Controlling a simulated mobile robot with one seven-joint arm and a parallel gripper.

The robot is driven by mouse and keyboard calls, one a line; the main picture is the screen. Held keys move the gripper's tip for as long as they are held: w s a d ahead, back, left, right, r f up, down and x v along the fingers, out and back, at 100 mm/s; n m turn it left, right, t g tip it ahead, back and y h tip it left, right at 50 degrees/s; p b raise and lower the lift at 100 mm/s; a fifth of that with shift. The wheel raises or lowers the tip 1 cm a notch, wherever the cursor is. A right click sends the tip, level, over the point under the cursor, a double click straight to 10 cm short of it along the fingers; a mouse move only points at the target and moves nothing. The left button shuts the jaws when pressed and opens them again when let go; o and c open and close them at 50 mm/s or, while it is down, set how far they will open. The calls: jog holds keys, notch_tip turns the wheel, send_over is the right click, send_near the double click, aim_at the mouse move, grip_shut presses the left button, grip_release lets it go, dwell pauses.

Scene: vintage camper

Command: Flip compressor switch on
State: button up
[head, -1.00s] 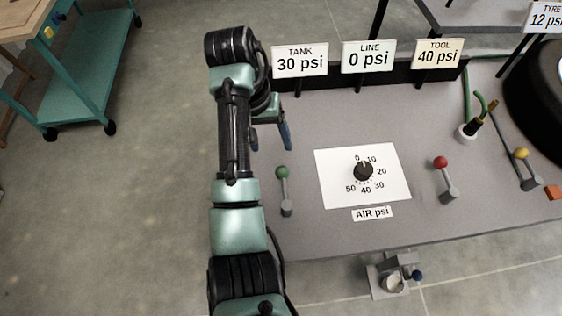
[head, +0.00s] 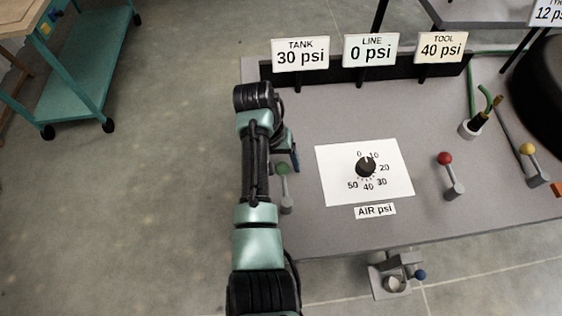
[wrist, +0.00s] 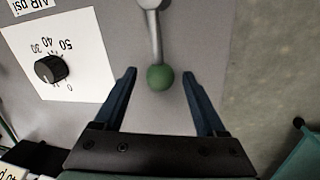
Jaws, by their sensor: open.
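A lever with a green ball knob (head: 283,168) stands on the left part of the grey bench; its label, if any, does not show. In the wrist view the green knob (wrist: 160,77) appears between the two dark blue fingers of my gripper (wrist: 160,74), touching neither in the picture. Its grey stem points to the top of that view. In the head view my gripper (head: 284,160) is at the far side of the knob, partly hidden by my arm. My gripper is open and empty. How far it is above the knob is hard to tell.
A dial (head: 366,167) on a white card lies right of the green lever. A red-knobbed lever (head: 445,160) and a yellow-knobbed lever (head: 528,150) stand farther right. TANK (head: 300,55), LINE (head: 371,50) and TOOL (head: 441,47) signs line the back. Open floor lies left.

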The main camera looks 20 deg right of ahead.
grip_shut()
dwell(1.4)
